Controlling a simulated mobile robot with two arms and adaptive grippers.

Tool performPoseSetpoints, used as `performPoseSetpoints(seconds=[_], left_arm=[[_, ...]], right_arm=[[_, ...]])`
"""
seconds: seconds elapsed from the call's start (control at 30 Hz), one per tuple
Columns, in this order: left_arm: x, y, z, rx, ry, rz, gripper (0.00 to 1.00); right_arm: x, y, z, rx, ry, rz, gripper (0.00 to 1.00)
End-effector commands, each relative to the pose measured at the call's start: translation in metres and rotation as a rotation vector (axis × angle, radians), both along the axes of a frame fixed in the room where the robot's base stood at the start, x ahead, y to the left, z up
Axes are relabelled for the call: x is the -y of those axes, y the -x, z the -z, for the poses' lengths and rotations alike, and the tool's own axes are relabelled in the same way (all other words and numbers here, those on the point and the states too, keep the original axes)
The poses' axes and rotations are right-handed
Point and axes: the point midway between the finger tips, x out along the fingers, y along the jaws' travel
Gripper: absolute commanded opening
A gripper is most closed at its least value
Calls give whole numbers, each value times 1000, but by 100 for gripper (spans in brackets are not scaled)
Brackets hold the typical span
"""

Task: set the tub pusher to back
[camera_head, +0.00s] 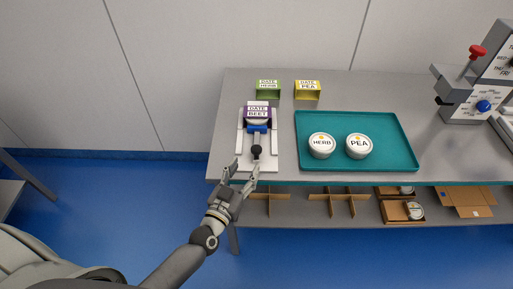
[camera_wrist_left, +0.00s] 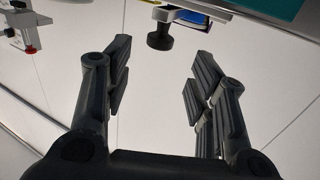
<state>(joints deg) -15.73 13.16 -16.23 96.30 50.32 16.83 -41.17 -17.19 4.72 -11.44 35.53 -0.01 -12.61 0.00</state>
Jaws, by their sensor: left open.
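The tub pusher is a blue slide block (camera_head: 257,129) with a black round knob (camera_head: 256,151) at its front end, on a white base (camera_head: 242,150) on the table's left part. A white tub with a purple DATE BEET sleeve (camera_head: 257,108) is at the base's far end, behind the blue block. My left gripper (camera_head: 246,170) is open and empty at the table's front edge, just in front of the knob. In the left wrist view the knob (camera_wrist_left: 160,38) shows beyond and between the open fingers, apart from them. My right gripper is not in view.
A teal tray (camera_head: 390,125) holds tubs marked HERB (camera_head: 321,146) and PEA (camera_head: 359,147). A green sleeve (camera_head: 268,90) and a yellow sleeve (camera_head: 308,91) stand behind. A grey machine with a red knob (camera_head: 477,52) is at right. A lower shelf (camera_head: 290,221) holds boxes.

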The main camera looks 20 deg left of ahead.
Motion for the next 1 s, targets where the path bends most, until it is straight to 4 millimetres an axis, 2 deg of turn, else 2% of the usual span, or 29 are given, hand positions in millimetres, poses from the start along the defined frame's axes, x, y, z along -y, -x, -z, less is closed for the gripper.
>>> performPoseSetpoints(seconds=[0.3, 0.5, 0.7, 1.0], left_arm=[[6, -55, -2, 2, 0, 1, 51], [10, -80, -1, 0, 0, 1, 51], [11, -91, 0, -1, 0, 2, 51], [11, -92, 0, -1, 0, 2, 51]], right_arm=[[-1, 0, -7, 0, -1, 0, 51], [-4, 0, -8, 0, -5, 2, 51], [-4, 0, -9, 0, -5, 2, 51], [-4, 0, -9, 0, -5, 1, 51]])
